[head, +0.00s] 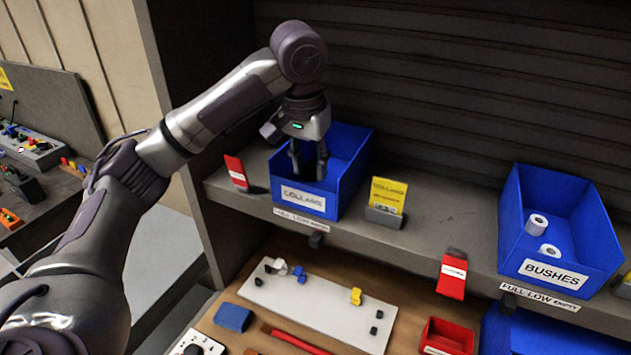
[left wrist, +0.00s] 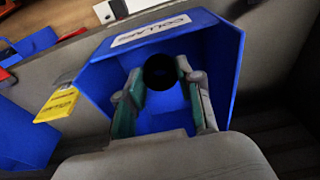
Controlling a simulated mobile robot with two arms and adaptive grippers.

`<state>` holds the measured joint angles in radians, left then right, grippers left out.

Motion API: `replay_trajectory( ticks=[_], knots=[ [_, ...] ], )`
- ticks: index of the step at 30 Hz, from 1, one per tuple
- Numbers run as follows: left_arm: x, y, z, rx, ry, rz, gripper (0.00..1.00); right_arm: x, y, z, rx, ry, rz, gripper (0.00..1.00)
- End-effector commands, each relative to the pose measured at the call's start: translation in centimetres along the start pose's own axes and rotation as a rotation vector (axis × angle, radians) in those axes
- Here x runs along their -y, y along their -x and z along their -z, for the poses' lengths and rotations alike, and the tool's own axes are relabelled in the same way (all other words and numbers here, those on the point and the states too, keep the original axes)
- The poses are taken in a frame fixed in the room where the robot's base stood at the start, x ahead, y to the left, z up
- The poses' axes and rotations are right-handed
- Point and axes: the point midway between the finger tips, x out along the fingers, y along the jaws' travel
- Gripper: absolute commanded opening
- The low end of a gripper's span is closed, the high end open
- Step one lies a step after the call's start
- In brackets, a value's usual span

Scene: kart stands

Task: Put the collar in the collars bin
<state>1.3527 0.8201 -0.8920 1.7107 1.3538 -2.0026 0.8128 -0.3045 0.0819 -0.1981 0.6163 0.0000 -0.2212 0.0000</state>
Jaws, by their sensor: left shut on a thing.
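The blue collars bin (head: 347,172) stands on the shelf with a white "COLLARS" label on its front. My left gripper (head: 309,172) reaches down into it from above, with its fingers inside the bin's walls. In the left wrist view the gripper (left wrist: 160,80) is shut on a black round collar (left wrist: 160,71), held between the fingertips over the blue bin (left wrist: 225,60). The collar is hidden in the head view. I cannot tell whether it touches the bin floor. My right gripper is not in view.
A blue bushes bin (head: 560,220) with two white bushes stands further right on the shelf. A yellow card (head: 388,196) and red tags (head: 236,171) stand beside the collars bin. Below lies a pale board (head: 315,308) with small parts and a red tray (head: 447,336).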

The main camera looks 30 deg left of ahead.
Motion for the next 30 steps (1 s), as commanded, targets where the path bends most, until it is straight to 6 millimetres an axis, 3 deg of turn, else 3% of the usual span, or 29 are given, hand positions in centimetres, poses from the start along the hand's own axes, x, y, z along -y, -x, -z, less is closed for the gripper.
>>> replay_trajectory(
  ticks=[5, 8, 12, 15, 23, 24, 28, 30],
  knots=[
    [0.0, -1.6, -0.2, 0.001, 0.0, 0.0, 0.01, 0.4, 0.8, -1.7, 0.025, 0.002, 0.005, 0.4],
    [0.1, -3.0, -0.5, 0.003, 0.001, 0.002, 0.01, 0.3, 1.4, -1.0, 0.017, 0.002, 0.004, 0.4],
    [0.0, -4.7, -0.7, 0.0, 0.0, 0.0, 0.01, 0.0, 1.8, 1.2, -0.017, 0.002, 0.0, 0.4],
    [0.0, -5.1, -0.7, -0.002, 0.0, 0.0, 0.01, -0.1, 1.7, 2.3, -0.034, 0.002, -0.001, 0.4],
    [0.0, -5.3, -0.8, -0.001, 0.0, 0.0, 0.01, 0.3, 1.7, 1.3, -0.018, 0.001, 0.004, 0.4],
    [0.0, -5.3, -0.8, -0.001, 0.0, 0.0, 0.37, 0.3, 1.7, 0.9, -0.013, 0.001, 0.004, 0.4],
    [0.0, -5.3, -0.8, -0.001, 0.0, 0.0, 0.59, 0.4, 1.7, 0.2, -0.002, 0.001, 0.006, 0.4],
    [0.0, -5.3, -0.8, -0.001, 0.0, 0.0, 0.61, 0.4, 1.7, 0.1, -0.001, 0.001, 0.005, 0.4]
  ],
)
